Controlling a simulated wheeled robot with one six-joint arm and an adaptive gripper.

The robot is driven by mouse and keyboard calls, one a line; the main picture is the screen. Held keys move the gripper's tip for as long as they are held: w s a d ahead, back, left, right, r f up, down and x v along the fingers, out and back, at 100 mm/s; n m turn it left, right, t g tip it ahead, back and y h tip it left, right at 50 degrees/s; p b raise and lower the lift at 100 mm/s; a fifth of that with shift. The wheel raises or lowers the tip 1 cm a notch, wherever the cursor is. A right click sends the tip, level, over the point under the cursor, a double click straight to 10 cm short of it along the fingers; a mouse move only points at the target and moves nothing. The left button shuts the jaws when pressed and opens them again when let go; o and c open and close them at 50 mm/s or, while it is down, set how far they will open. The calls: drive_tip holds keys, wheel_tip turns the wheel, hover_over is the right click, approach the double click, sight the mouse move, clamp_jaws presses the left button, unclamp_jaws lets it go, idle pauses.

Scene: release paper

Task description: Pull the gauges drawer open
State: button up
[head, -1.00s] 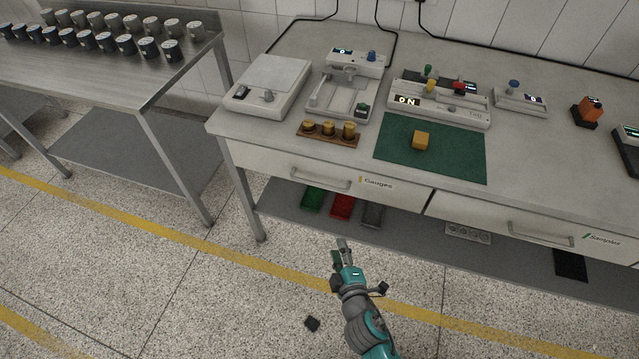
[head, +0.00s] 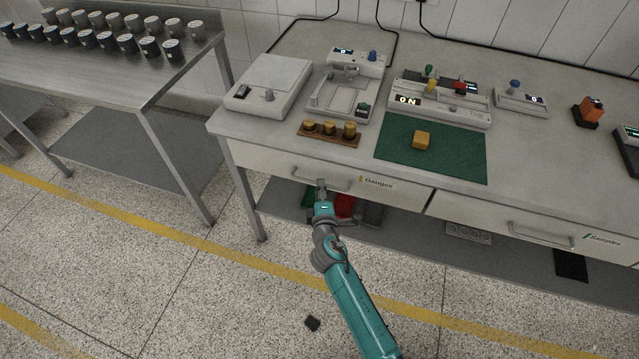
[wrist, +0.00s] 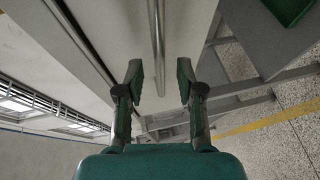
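The gauges drawer (head: 274,163) is shut in the bench front, with its "Gauges" label (head: 377,182) to the right of its bar handle (head: 302,182). In the wrist view my gripper (wrist: 160,75) is open, one finger on each side of the handle bar (wrist: 157,40). The bar runs between the fingers from above, and its lower end shows near the fingertips. I cannot tell whether either finger touches it.
The samples drawer (head: 480,216) is to the right. Red (head: 345,206) and green (head: 309,197) trays lie on the shelf below. The bench top holds instruments, a green mat (head: 385,152) and brass weights (head: 329,128). The floor in front is mostly clear.

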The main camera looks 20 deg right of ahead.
drive_tip(key=shift+x, duration=1.6)
clamp_jaws()
